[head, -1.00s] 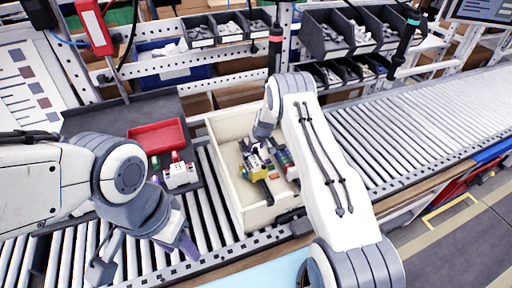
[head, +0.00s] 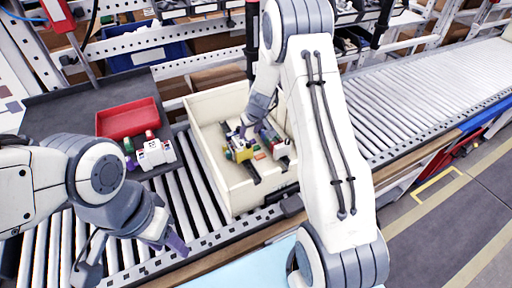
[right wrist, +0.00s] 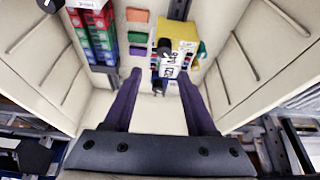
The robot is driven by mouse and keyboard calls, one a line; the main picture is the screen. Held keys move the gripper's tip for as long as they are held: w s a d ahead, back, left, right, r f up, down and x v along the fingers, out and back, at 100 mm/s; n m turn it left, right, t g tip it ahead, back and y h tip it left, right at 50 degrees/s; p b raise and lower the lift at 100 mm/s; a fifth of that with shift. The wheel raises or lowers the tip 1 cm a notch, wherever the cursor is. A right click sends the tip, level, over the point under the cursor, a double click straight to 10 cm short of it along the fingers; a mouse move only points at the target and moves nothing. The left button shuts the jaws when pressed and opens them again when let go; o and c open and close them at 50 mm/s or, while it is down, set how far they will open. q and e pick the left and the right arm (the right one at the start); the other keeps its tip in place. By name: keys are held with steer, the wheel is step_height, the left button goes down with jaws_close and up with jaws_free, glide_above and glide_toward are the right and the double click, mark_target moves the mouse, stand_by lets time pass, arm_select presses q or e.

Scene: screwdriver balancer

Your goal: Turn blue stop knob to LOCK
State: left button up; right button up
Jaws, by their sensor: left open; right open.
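A cream crate (head: 206,150) stands on the rollers in the head view. Inside it are a yellow device (head: 243,153) on a dark rail and a row of red, green and blue blocks (head: 272,140). In the right wrist view the yellow device (right wrist: 178,35) carries a white printed label and a black knob (right wrist: 164,46). I cannot make out a blue stop knob for certain. My right gripper (right wrist: 158,78) is open and empty, reaching into the crate with its fingertips just short of the yellow device. My left gripper (head: 135,258) is open and empty over the rollers.
A red tray (head: 128,118) and a white device (head: 156,154) with coloured knobs sit on a dark tray (head: 60,115) left of the crate. Crate walls surround my right gripper closely. The roller conveyor (head: 430,105) on the right is clear.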

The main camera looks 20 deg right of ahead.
arm_select(q)
step_height(320, 180, down, 4)
steer(key=b, duration=0.3)
arm_select(e)
steer(key=s, duration=0.4)
steer(key=shift+s+d, duration=0.15)
steer(key=shift+s, duration=0.2)
